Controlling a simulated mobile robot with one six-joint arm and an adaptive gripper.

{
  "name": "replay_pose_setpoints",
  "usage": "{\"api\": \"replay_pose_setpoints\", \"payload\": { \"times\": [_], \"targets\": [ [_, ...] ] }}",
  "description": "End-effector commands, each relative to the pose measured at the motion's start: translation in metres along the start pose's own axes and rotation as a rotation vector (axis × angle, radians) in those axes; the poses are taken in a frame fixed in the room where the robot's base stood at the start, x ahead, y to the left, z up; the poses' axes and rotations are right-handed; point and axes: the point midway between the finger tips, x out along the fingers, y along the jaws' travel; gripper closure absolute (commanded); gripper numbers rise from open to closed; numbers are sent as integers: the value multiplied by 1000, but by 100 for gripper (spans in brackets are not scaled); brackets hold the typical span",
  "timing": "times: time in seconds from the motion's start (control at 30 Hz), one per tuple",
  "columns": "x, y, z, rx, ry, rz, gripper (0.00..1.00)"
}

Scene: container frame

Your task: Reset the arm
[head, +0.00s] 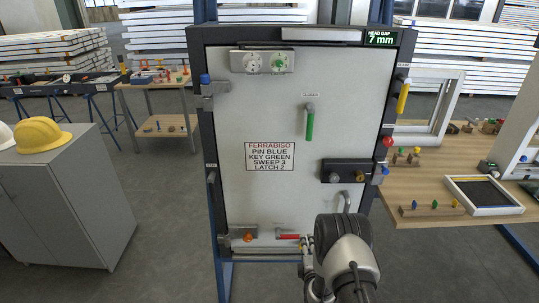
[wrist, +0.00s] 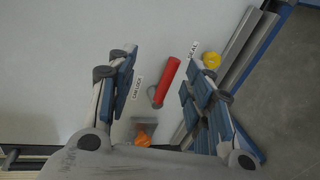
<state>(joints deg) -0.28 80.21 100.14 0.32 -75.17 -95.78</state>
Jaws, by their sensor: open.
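My arm rises at the bottom of the head view, in front of the lower right of a white panel (head: 240,190) in a dark frame. My gripper (head: 308,262) is partly hidden there by my own wrist. In the wrist view my gripper (wrist: 160,85) is open, its two blue-padded fingers spread apart. A red handle (wrist: 167,80) shows between the fingers, with no visible contact; it also appears low on the panel in the head view (head: 288,236). An orange knob (wrist: 142,141) and a yellow knob (wrist: 211,60) show nearby. Nothing is held.
The panel carries a green handle (head: 310,124), a blue-topped pin (head: 205,79) and a printed sign (head: 270,156). A grey cabinet (head: 60,200) with a yellow helmet (head: 42,135) stands left. A wooden bench (head: 440,170) stands right. Floor between cabinet and frame is clear.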

Motion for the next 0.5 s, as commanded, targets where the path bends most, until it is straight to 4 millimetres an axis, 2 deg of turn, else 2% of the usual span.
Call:
{"api": "replay_pose_setpoints", "payload": {
  "times": [0.03,0.13,0.27,0.37,0.5],
  "targets": [
    [6,33,4,54,1,-18,53],
    [7,80,8,175,1,-83,53],
    [-6,137,14,332,-11,-169,53],
    [-27,178,19,452,-29,-233,53],
    [-69,228,24,618,-68,-322,53]
  ]
}}
